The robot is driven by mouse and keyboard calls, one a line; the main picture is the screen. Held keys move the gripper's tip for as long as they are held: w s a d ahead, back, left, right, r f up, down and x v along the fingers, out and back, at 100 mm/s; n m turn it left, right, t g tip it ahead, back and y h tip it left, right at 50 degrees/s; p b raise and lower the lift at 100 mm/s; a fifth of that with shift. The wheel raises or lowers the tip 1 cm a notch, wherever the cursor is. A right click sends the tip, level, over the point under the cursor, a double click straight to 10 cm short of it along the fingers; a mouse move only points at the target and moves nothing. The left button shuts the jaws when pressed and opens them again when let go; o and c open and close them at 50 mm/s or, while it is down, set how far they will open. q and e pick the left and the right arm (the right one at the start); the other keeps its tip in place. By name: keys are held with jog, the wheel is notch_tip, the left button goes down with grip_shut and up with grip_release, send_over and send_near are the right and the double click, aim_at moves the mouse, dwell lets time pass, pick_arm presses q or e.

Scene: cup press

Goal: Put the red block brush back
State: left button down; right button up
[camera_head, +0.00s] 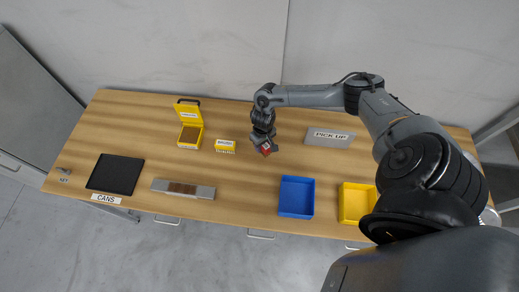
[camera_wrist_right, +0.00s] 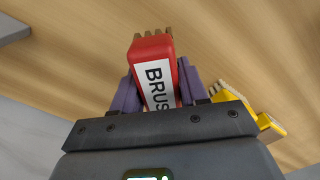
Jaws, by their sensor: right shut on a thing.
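A small yellow piece with a label, seemingly "BRUSH" (camera_head: 225,146), stands on the table left of the gripper. It partly shows in the right wrist view (camera_wrist_right: 232,98). My left gripper is not in view.
An open yellow case (camera_head: 190,125) stands at the back left. A black tray (camera_head: 116,174) and a grey bar with a brown middle (camera_head: 184,188) lie at the front left. A blue bin (camera_head: 296,197) and yellow bin (camera_head: 356,203) stand front right. A "PICK UP" plate (camera_head: 330,136) lies behind.

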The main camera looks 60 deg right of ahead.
jog(key=shift+w+a+f, duration=0.15)
jog(key=shift+w+f, duration=0.35)
jog(key=shift+w, duration=0.2)
notch_tip(320, 180, down, 4)
jog(key=shift+r, duration=0.25)
jog(key=shift+f, duration=0.2)
jog(key=o, duration=0.9)
jog(key=shift+f, duration=0.1)
jog(key=shift+o, duration=0.2)
